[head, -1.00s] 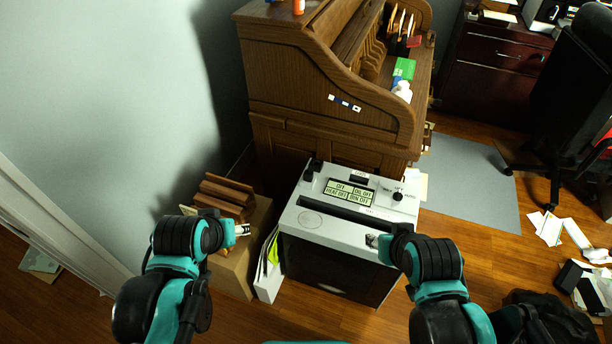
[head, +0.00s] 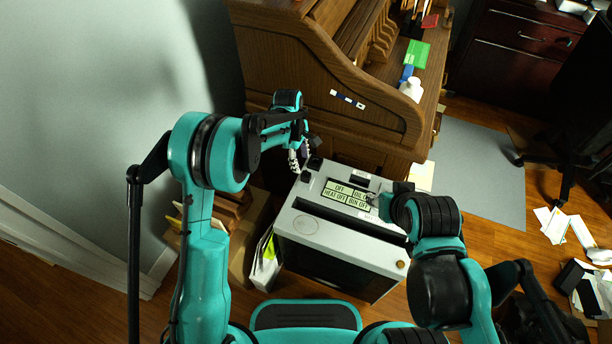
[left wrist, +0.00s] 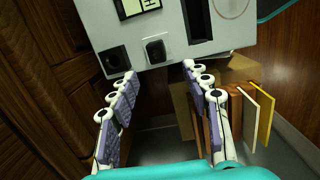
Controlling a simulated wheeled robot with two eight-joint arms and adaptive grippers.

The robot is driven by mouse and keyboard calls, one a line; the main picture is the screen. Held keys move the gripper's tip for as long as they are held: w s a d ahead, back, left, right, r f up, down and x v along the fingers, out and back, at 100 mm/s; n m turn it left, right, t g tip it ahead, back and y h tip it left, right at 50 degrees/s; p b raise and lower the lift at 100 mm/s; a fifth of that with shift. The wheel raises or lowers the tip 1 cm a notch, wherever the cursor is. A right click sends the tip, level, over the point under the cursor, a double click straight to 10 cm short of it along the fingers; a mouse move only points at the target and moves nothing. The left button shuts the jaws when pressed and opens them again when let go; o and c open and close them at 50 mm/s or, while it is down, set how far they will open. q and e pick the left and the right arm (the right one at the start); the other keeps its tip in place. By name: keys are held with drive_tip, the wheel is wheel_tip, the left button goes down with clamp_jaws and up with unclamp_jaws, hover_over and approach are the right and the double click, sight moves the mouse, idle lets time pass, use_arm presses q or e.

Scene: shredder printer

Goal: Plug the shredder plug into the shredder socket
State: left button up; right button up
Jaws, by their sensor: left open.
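The shredder (head: 300,232) has a white top with a display panel and stands against the desk. Two black pieces sit at its back left corner. In the left wrist view, one is a square with a round recess, looking like the socket (left wrist: 115,60); the other is a raised block on a pale square, possibly the plug (left wrist: 155,50). They also show small in the head view. My left gripper (left wrist: 160,72) is open and empty, its fingertips by that corner, just off the shredder's edge. My right gripper (head: 373,202) is over the display's right end, its fingers mostly hidden by its wrist.
The wooden roll-top desk (head: 320,75) stands right behind the shredder. Left of the shredder are a cardboard box (left wrist: 180,100), a wooden rack (head: 228,212) and upright papers (head: 265,260). A wall (head: 100,100) bounds the left.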

sight(306, 174)
use_arm(q)
drive_tip(key=shift+n, duration=0.3)
drive_tip(key=f, duration=0.2)
drive_tip(key=d+f+b, duration=0.1)
drive_tip(key=f, duration=0.1)
drive_tip(key=shift+f, duration=0.2)
drive_tip(key=f+b, duration=0.2)
drive_tip(key=f, duration=0.1)
drive_tip(key=d+f, duration=0.1)
drive_tip(key=f, duration=0.1)
drive_tip(key=shift+f+b, duration=0.15)
drive_tip(key=shift+b, duration=0.25)
drive_tip(key=shift+c, duration=0.3)
clamp_jaws()
